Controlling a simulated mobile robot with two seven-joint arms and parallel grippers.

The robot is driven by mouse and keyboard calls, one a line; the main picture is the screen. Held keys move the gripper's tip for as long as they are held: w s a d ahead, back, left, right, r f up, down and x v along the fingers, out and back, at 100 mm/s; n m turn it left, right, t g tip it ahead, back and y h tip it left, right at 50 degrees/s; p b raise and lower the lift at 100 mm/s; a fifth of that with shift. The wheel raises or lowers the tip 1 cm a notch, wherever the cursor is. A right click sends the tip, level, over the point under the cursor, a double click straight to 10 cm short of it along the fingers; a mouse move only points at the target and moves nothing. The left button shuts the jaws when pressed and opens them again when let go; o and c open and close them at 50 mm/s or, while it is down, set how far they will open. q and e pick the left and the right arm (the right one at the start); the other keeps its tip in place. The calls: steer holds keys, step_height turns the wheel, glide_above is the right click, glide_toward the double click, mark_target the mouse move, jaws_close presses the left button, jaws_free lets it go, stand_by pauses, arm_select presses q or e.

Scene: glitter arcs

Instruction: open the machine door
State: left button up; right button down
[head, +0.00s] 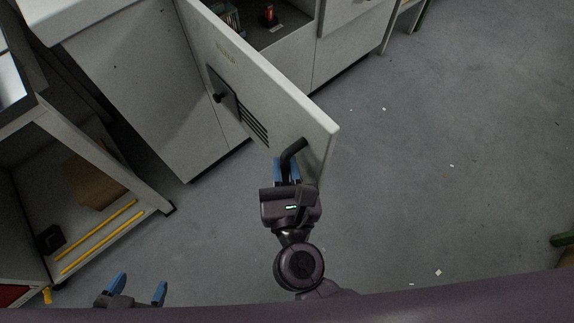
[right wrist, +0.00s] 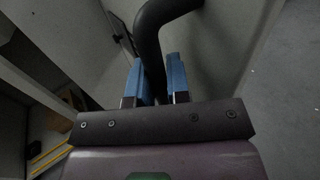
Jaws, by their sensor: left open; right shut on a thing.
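The machine door (head: 262,82) is a pale grey panel that stands swung out from the white machine (head: 140,75) in the head view. It has a dark latch plate, slotted vents and a black bent handle (head: 294,150) near its free edge. My right gripper (head: 287,170) is shut on the handle. In the right wrist view the black handle (right wrist: 150,45) runs between the two blue fingers (right wrist: 158,78). My left gripper (head: 139,292) is open and empty at the bottom left of the head view, away from the door.
Inside the opened machine a small red and black object (head: 269,15) shows on a dark surface. A shelf unit (head: 100,225) with yellow rods and a brown box stands at the left. Grey floor (head: 440,150) with small white scraps is free on the right.

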steer(key=shift+a, duration=0.15)
stand_by(0.4)
steer(key=c, duration=1.1)
jaws_free()
steer(key=shift+s, duration=0.15)
steer(key=s, duration=1)
steer(key=shift+s+d, duration=0.25)
steer(key=shift+s, duration=0.05)
